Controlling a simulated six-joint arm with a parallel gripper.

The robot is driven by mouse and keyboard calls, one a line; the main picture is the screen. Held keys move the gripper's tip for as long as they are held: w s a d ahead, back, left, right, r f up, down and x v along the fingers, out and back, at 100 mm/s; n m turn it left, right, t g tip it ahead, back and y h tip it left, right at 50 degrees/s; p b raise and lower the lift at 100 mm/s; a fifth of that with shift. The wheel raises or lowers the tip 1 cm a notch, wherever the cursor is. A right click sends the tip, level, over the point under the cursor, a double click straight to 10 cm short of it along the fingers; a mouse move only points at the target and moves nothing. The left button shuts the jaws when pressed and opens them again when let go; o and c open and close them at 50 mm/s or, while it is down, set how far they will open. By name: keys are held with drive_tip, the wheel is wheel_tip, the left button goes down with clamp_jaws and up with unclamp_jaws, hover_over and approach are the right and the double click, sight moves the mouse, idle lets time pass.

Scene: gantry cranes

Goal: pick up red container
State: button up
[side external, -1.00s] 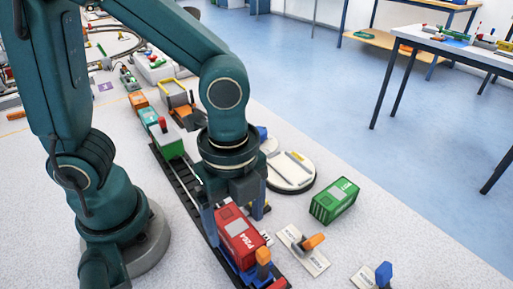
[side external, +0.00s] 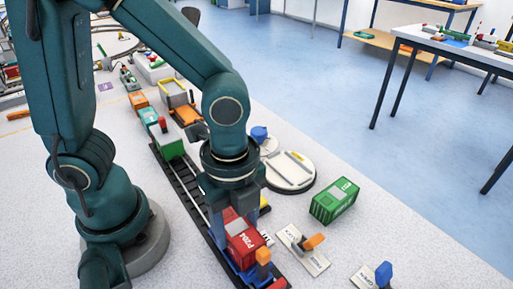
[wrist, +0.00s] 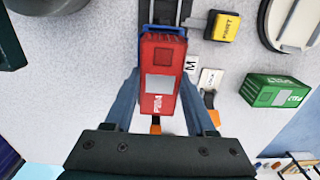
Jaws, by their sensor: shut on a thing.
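The red container (side external: 241,246) has a white lettered label and sits over a blue wagon (side external: 240,270) on the dark track. In the wrist view the red container (wrist: 161,58) lies between the two blue-grey fingers of my gripper (wrist: 161,82), one along each long side. My gripper (side external: 232,212) comes down from above and is shut on the container. In the side view it hides the container's far end. I cannot tell whether the container still touches the wagon.
A green container (side external: 334,201) stands on the table to the right. A round white turntable (side external: 290,172) and a lever plate with an orange handle (side external: 303,250) are near it. More wagons, including a green one (side external: 168,142), stand further back along the track.

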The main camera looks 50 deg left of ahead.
sight(236, 226)
drive_tip(key=shift+r, duration=3.7)
